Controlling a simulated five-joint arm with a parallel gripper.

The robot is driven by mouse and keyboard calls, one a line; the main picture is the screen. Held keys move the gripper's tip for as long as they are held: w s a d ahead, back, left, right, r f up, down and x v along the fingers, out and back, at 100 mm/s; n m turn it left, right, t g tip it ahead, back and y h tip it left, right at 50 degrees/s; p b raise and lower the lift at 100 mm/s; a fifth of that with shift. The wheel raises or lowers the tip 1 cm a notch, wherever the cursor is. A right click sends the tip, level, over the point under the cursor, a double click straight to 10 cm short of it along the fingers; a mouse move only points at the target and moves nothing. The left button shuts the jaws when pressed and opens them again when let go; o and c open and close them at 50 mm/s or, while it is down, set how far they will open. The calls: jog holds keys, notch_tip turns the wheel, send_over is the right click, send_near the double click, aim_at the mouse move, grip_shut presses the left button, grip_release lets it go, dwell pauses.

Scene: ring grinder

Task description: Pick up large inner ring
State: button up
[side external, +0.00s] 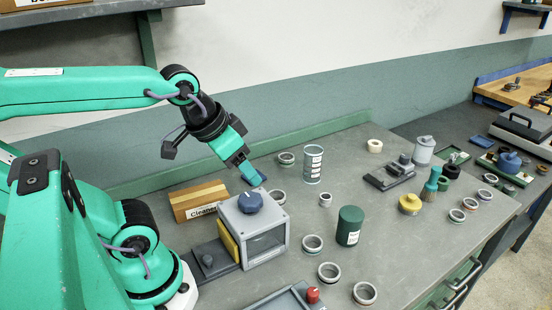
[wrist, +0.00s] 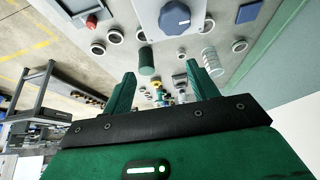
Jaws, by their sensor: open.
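Several metal rings lie flat on the grey bench. In the side external view, one ring (side external: 287,158) is at the back, one (side external: 312,244) is at mid bench, and a larger-looking one (side external: 364,293) is near the front. A small ring (side external: 325,200) lies between them. I cannot tell which is the large inner ring. My gripper (side external: 252,178) hangs above the bench, behind the grinder, apart from the rings. In the wrist view my gripper (wrist: 161,70) has its two green fingers apart with nothing held. Rings such as this one (wrist: 240,46) show beyond the fingers.
The grey grinder box (side external: 268,235) with a blue knob stands close by. A wooden Cleaner block (side external: 200,203), a clear striped cylinder (side external: 313,165) and a dark green can (side external: 349,226) stand around it. Open bench lies between the can and the yellow pot (side external: 410,204).

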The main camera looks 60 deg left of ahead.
jog(key=n+g, duration=0.2)
jog(key=g, duration=0.4)
send_over(326, 194)
jog(key=s+d, duration=0.1)
notch_tip(326, 194, down, 16)
jog(key=shift+s+d+f, duration=0.15)
jog(key=shift+d, duration=0.05)
jog(key=shift+f, duration=0.15)
jog(key=shift+f, duration=3.75)
jog(key=c, duration=1.1)
